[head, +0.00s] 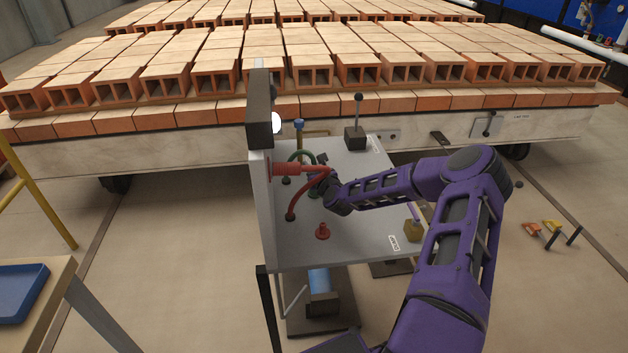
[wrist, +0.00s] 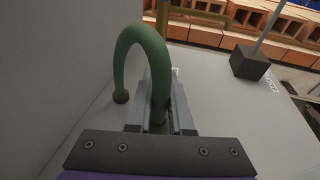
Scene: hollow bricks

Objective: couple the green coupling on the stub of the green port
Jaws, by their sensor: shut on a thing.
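The green hose (wrist: 140,45) arches from a dark fitting (wrist: 121,97) on the table's left side to between my fingers. It also shows in the head view (head: 301,154), beside the upright panel. My gripper (wrist: 160,112) is shut on the hose's end, where the green coupling (wrist: 158,116) is mostly hidden by the fingers. In the head view my gripper (head: 324,173) is above the grey table, right of the panel. I cannot make out the green port's stub in either view; my gripper may cover it in the head view.
A red coupling (head: 285,169) with a red hose (head: 304,193) sits on the panel (head: 259,215), close to my gripper. A red part (head: 322,231) stands on the grey table (head: 350,246). The table's front is mostly clear.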

